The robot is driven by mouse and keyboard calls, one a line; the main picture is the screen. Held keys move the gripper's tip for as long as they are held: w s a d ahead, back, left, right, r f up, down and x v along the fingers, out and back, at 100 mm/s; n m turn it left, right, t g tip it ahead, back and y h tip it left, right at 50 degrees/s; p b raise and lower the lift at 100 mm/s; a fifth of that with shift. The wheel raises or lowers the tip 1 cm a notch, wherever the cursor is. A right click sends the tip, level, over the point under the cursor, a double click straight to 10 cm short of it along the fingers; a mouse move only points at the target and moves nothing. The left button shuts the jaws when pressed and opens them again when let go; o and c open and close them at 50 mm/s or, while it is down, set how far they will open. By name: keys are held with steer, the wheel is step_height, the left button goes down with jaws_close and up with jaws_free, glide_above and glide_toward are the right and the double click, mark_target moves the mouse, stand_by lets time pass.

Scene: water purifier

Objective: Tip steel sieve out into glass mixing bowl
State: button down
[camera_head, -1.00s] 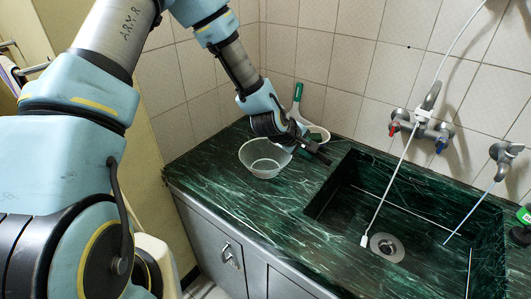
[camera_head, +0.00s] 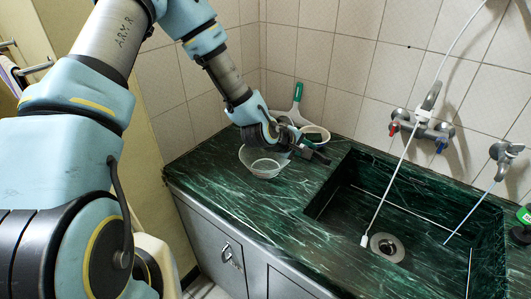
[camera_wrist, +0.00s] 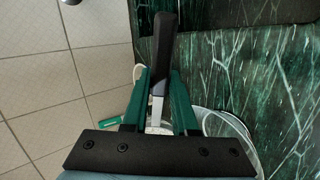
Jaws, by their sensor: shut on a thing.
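The clear glass mixing bowl (camera_head: 264,172) stands upright on the green counter, left of the sink. Its far side is covered by my wrist. It also shows in part at the right of the wrist view (camera_wrist: 236,125). My gripper (camera_wrist: 158,100) has its green fingers shut on the steel sieve, at the steel shank (camera_wrist: 156,112) of its black handle. The handle (camera_head: 315,155) points away from the bowl, toward the sink, in the head view. The sieve's basket and any contents are hidden behind my gripper and wrist, so I cannot tell its tilt.
A pale round dish (camera_head: 318,132) and a green-and-white upright tool (camera_head: 297,100) stand behind my gripper by the tiled wall. The sink (camera_head: 385,215) with a hanging white hose lies to the right. The counter's front left is clear.

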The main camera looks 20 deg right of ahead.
steer(key=shift+s+a+r+t+h+b, duration=0.15)
steer(key=shift+a+t+h+b, duration=0.2)
steer(key=shift+h+b, duration=0.95)
steer(key=shift+s+a+r+t+h+b, duration=0.2)
steer(key=shift+a+h+b, duration=0.4)
steer(key=shift+b, duration=1.15)
steer(key=shift+s+a+t+h+b, duration=0.2)
steer(key=shift+a+h+b, duration=0.75)
steer(key=shift+b, duration=0.9)
steer(key=shift+s+a+f+t+h+b, duration=0.1)
steer(key=shift+a+t+h+b, duration=0.2)
steer(key=shift+h+b, duration=0.95)
steer(key=shift+s+a+f+t+h+b, duration=0.2)
steer(key=shift+a+b, duration=0.25)
steer(key=shift+b, duration=1.85)
steer(key=shift+w+a+r+t+h+b, duration=0.15)
steer(key=shift+a+h+b, duration=0.2)
steer(key=shift+h+b, duration=0.95)
